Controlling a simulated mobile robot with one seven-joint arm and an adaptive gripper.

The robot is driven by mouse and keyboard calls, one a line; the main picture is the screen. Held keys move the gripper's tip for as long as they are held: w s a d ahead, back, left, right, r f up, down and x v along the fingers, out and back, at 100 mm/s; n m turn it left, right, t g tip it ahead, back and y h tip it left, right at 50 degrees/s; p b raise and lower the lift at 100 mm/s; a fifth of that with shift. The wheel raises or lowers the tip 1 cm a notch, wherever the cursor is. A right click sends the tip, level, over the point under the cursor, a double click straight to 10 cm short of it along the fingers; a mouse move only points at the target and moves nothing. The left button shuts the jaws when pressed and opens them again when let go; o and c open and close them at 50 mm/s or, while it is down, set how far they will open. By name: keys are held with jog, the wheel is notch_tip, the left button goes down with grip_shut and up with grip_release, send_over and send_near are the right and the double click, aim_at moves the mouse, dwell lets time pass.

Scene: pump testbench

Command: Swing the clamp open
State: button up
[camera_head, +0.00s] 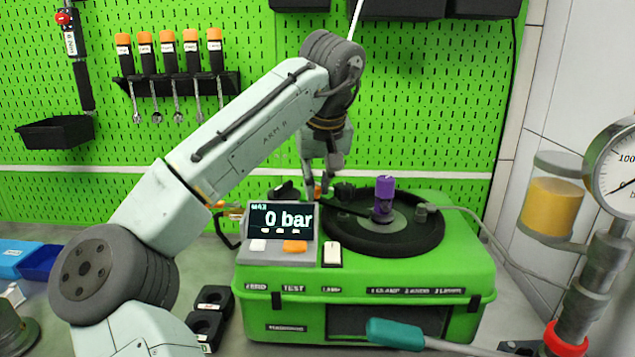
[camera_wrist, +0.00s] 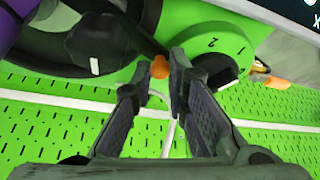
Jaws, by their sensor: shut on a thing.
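The clamp shows as a thin dark bar (camera_head: 350,209) reaching over the black round plate on top of the green test bench. An orange knob (camera_wrist: 160,68), which looks like the end of the clamp's handle, sits between my fingertips in the wrist view. My gripper (camera_head: 320,192) points down at the back left of the plate, behind the display; it also shows in the wrist view (camera_wrist: 160,78). Its fingers are closed on the orange knob. The fingers partly hide the knob, and the clamp's pivot is not clear.
A purple part (camera_head: 384,190) stands upright on the plate (camera_head: 425,235). A display reading 0 bar (camera_head: 281,219) stands close in front of my gripper. A black knob (camera_wrist: 100,42) is beside my fingers. A teal-handled tool (camera_head: 395,334) lies in front. The green pegboard (camera_head: 430,110) stands behind.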

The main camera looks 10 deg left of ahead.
grip_shut()
jog(key=shift+w, duration=0.1)
jog(key=m, duration=0.1)
jog(key=w+m+h, duration=0.1)
jog(key=m, duration=0.1)
jog(key=w+d+m+h, duration=0.1)
jog(key=m, duration=0.1)
jog(key=shift+d, duration=0.1)
jog(key=shift+w+d+m+h, duration=0.2)
jog(key=shift+d+m+h, duration=0.1)
jog(key=shift+m, duration=0.55)
jog(key=shift+w+d+m+h, duration=0.25)
jog(key=shift+m+h, duration=0.05)
jog(key=shift+m, duration=0.5)
jog(key=shift+w+d+m+h, duration=0.2)
jog(key=shift+d+m+h, duration=0.1)
jog(key=shift+m, duration=0.55)
jog(key=o, duration=0.7)
grip_release()
